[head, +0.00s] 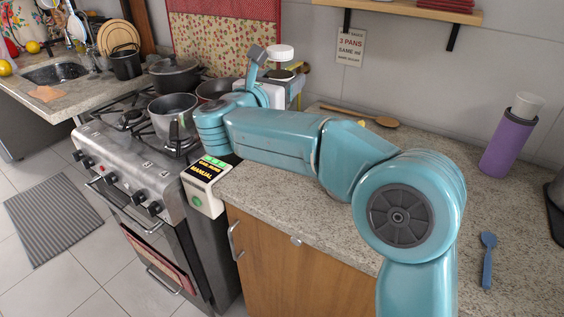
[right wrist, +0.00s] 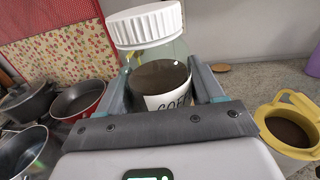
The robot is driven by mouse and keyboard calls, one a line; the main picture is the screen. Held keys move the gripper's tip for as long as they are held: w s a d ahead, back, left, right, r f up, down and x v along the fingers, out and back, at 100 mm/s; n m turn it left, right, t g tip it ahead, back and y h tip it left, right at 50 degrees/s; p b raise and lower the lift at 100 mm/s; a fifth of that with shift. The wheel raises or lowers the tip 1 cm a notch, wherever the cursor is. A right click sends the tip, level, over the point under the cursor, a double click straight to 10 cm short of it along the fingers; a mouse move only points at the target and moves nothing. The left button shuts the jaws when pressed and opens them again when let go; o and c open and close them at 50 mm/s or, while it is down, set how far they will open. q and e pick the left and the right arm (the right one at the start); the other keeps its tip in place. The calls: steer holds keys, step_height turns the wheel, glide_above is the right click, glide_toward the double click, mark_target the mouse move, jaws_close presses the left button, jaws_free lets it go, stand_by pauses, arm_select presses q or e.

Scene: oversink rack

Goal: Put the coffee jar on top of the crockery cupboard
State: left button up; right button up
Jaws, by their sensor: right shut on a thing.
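The coffee jar (right wrist: 165,80) is clear, with a white ribbed lid, dark contents and a white label partly reading "COFF". In the right wrist view my right gripper (right wrist: 163,90) is shut on the jar, one finger at each side. The jar looks close to upright; its base is hidden. I cannot identify the crockery cupboard for sure in these views. A wooden-fronted cabinet (head: 290,268) stands under the granite counter. My left gripper is out of view.
The stove (head: 130,150) bears several pots. A yellow-handled container (right wrist: 290,125) is right of my gripper. A purple bottle (head: 507,140), blue spoon (head: 487,262) and wooden spoon (head: 375,119) lie or stand on the granite counter (head: 440,140). A wooden shelf (head: 410,8) hangs above.

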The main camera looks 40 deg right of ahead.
steer(key=f, duration=0.9)
steer(key=f+b, duration=0.1)
steer(key=f, duration=0.3)
steer(key=shift+w+a+f, duration=0.15)
steer(key=shift+a+f, duration=0.1)
step_height(320, 180, down, 4)
steer(key=shift+f, duration=0.1)
steer(key=shift+b, duration=0.4)
steer(key=o, duration=1.3)
